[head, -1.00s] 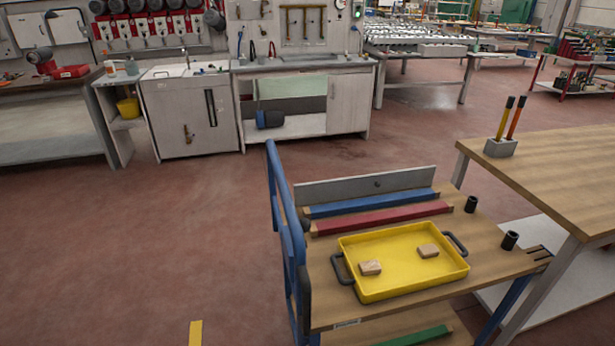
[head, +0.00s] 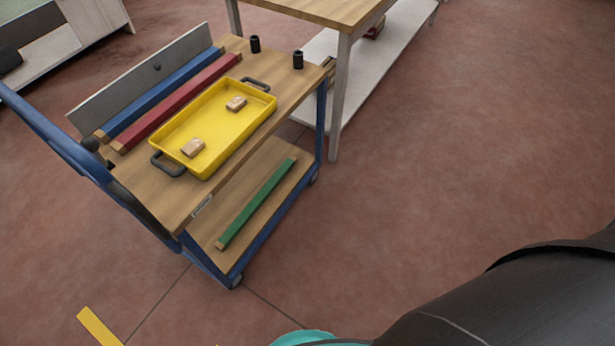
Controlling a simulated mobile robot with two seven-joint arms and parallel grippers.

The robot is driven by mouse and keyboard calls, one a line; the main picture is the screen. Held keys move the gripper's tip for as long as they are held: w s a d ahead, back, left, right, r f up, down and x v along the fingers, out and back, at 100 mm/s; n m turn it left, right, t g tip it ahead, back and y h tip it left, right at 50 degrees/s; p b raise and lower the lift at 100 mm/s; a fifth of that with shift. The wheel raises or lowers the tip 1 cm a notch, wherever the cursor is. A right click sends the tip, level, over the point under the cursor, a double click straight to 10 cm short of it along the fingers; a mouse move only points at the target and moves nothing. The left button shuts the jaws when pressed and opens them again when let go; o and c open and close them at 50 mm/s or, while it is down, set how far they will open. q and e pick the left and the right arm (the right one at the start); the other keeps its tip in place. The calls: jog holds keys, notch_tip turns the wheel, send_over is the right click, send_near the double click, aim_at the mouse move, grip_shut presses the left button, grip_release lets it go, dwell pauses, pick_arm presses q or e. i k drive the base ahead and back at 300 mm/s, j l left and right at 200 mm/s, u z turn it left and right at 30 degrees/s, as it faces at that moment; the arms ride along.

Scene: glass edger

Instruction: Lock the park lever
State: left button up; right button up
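A blue-framed cart (head: 190,200) with wooden shelves stands at the left of the head view. A dark round knob (head: 90,143) shows by its blue push handle (head: 50,125). I cannot tell whether this knob is the park lever, or whether the lever is locked. Neither of my grippers is in view; a dark part of my own body fills the lower right corner.
The cart's top carries a yellow tray (head: 250,125) with two small blocks, a red bar (head: 180,102), a blue bar (head: 165,92) and two black cups. A green bar (head: 257,203) lies on the lower shelf. A wooden table (head: 340,10) stands behind. The red floor at right is clear.

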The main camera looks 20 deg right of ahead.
aim_at(92, 145)
jog(key=z, duration=0.3)
jog(key=i+j+u, duration=0.15)
jog(key=j, duration=0.2)
jog(key=i+j+u, duration=0.2)
jog(key=j, duration=0.15)
jog(key=i+j+u, duration=0.15)
jog(key=j, duration=0.2)
jog(key=j+z, duration=0.6)
jog(key=j, duration=0.25)
jog(key=k+j+z, duration=0.1)
jog(key=j, duration=0.25)
